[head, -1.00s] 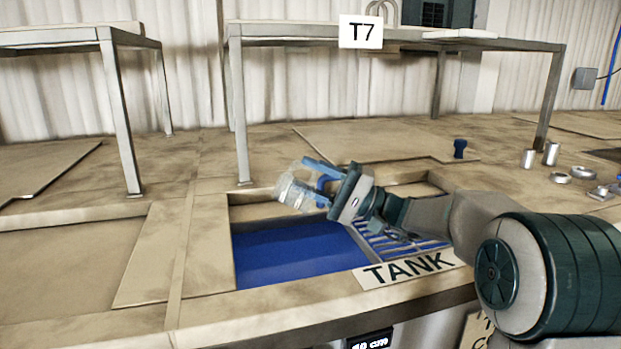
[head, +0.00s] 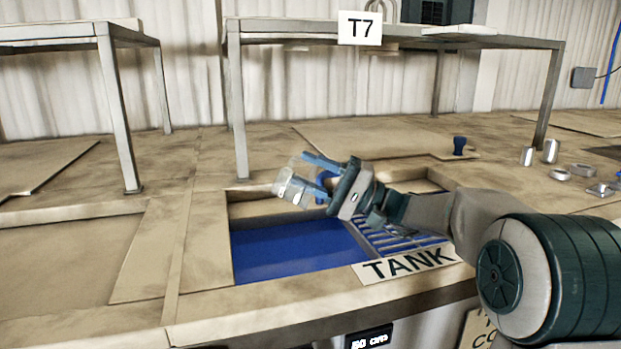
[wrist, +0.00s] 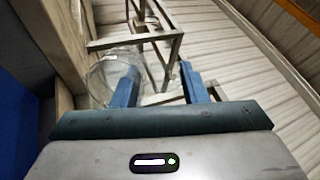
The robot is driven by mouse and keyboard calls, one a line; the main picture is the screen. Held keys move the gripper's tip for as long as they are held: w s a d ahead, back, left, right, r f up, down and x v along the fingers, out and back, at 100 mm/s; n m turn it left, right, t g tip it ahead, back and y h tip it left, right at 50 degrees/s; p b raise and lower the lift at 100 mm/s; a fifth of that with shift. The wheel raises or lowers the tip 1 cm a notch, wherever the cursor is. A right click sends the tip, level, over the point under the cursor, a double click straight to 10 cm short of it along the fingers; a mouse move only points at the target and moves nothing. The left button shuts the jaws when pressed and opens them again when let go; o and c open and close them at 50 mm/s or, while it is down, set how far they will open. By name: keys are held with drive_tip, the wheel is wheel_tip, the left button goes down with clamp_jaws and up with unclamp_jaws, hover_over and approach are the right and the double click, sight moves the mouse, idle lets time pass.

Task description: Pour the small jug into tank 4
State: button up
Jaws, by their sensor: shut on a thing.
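In the wrist view, the see-through jug (wrist: 103,78) shows beyond and left of my blue fingers (wrist: 158,92). I cannot tell whether liquid is in the jug or leaving it.
A slatted grid (head: 390,235) covers the tank's right part. A metal rack (head: 240,110) with a T7 sign (head: 360,28) stands behind.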

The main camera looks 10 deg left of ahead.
sight(285, 170)
drive_tip(key=shift+f+b, duration=0.35)
drive_tip(key=shift+b, duration=0.75)
drive_tip(key=shift+s+r+t+b, duration=0.1)
drive_tip(key=shift+r+t+b, duration=0.2)
drive_tip(key=shift+t+b, duration=0.1)
drive_tip(key=shift+a+r+h+p, duration=0.15)
drive_tip(key=shift+r+h+p, duration=0.15)
drive_tip(key=shift+p, duration=0.5)
drive_tip(key=shift+a+r+h+p, duration=0.1)
drive_tip(key=shift+a+h+p, duration=0.2)
drive_tip(key=shift+p, duration=0.55)
drive_tip(key=a+h+p, duration=0.1)
drive_tip(key=h+p, duration=0.1)
drive_tip(key=p, duration=0.2)
drive_tip(key=a+h+p, duration=0.1)
drive_tip(key=h+p, duration=0.1)
drive_tip(key=p, duration=0.3)
drive_tip(key=shift+a+m, duration=0.2)
drive_tip(key=shift+m, duration=0.2)
drive_tip(key=a+h+p, duration=0.1)
drive_tip(key=p, duration=0.3)
drive_tip(key=h+p, duration=0.2)
drive_tip(key=p, duration=0.2)
drive_tip(key=shift+w+a, duration=0.2)
drive_tip(key=shift+a, duration=0.15)
